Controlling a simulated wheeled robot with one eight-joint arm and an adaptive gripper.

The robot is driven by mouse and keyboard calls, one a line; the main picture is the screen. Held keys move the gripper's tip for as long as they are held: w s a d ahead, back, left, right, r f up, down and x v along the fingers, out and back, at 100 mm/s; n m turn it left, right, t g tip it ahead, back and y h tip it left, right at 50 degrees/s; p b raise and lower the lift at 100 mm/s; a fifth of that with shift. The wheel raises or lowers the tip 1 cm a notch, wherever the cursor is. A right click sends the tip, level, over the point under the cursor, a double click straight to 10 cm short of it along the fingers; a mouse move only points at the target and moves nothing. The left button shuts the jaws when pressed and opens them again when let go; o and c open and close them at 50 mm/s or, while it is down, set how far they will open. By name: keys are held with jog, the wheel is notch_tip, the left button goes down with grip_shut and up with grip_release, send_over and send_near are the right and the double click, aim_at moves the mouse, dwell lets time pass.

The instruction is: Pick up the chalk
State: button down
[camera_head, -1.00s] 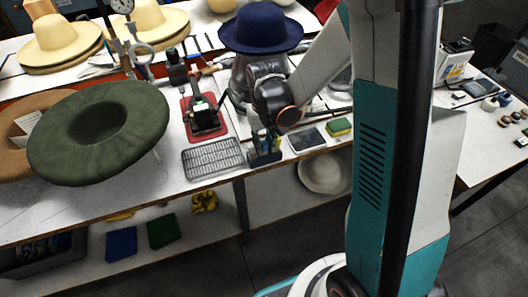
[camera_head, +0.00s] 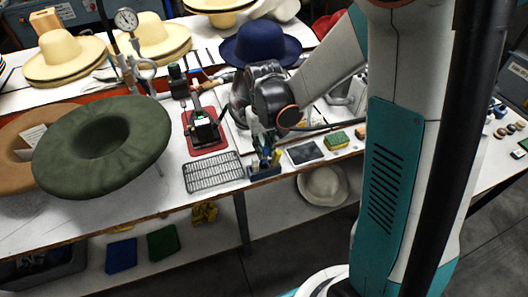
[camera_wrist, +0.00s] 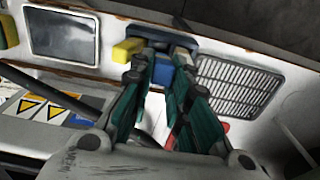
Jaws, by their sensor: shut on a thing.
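A small dark blue holder (camera_head: 265,172) with several chalk sticks stands near the table's front edge in the head view. It also shows at the top of the wrist view (camera_wrist: 150,32). A yellow stick (camera_wrist: 126,50) shows beside my fingers there. My gripper (camera_wrist: 166,66) points down at the holder, and its dark green fingers are shut on a blue piece (camera_wrist: 163,72), which looks like a chalk. The fingers hide part of it, and I cannot tell whether it is clear of the holder. In the head view my gripper (camera_head: 262,145) is just above the holder.
A wire rack (camera_head: 213,172) lies left of the holder, and a dark flat tablet (camera_head: 306,153) lies right of it. A yellow-green sponge (camera_head: 334,141) is beyond the tablet. A green hat (camera_head: 75,165), a blue hat (camera_head: 260,46) and a red-based device (camera_head: 205,135) stand around.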

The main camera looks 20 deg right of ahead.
notch_tip(320, 180, up, 16)
jog(key=p, duration=0.4)
jog(key=shift+f, duration=0.25)
jog(key=shift+s+f, duration=0.1)
jog(key=shift+s, duration=0.05)
